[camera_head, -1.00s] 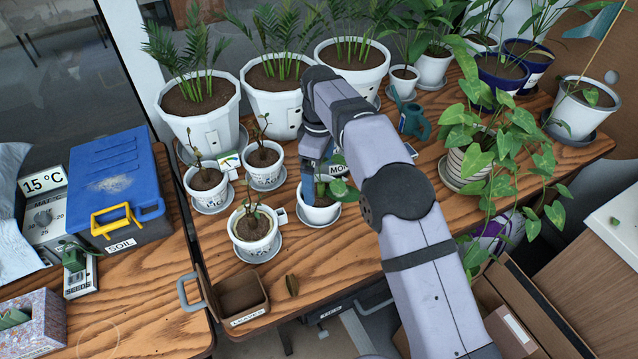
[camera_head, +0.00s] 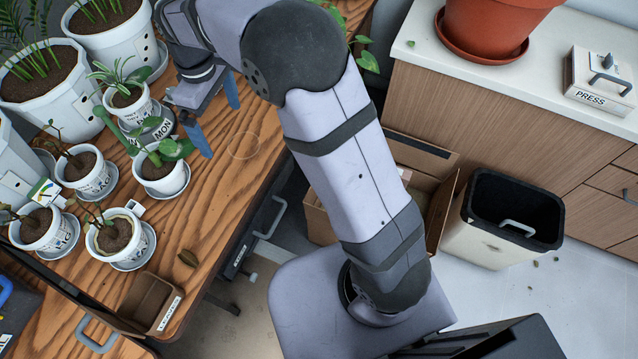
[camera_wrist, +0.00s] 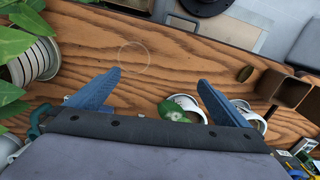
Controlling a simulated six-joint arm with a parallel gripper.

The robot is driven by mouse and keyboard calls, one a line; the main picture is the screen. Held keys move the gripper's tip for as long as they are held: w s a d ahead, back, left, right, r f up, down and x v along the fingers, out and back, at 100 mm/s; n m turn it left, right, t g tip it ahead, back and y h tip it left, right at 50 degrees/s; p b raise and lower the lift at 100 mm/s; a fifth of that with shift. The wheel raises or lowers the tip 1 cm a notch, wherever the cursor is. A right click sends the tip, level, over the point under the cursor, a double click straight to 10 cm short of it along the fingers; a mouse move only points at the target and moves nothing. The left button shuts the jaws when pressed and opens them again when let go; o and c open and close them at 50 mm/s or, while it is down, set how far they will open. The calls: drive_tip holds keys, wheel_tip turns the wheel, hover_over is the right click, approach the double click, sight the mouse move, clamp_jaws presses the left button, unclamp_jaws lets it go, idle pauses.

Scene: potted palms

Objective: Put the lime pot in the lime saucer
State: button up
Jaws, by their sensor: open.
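Several small white pots with seedlings stand in grey saucers on the wooden table; their labels are partly legible and I cannot tell which is lime. In the head view, one with broad leaves (camera_head: 163,178) stands nearest my gripper, and others stand at front (camera_head: 115,240), left (camera_head: 36,232) and middle (camera_head: 88,175). My gripper (camera_head: 221,130) is open and empty, right of the broad-leaved pot. The wrist view shows its blue fingers (camera_wrist: 159,77) spread above bare wood. I see no empty saucer clearly.
A faint ring (camera_head: 243,145) marks the bare wood (camera_head: 220,195) beside my gripper. A brown pod (camera_head: 188,258) and an open brown box (camera_head: 155,302) lie at the front edge. Large white palm pots (camera_head: 50,90) stand behind. A bin (camera_head: 505,220) stands on the floor.

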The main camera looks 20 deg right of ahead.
drive_tip(key=s+d+f+m, duration=0.2)
drive_tip(key=s+d+m, duration=0.3)
drive_tip(key=s+d, duration=0.3)
drive_tip(key=s+d+f+m, duration=0.2)
drive_tip(key=s+d+m, duration=0.3)
drive_tip(key=s, duration=0.8)
drive_tip(key=d, duration=0.3)
drive_tip(key=shift+d+f, duration=0.35)
drive_tip(key=shift+d, duration=0.05)
wheel_tip(320, 180, up, 4)
drive_tip(key=p, duration=0.4)
drive_tip(key=shift+r, duration=0.15)
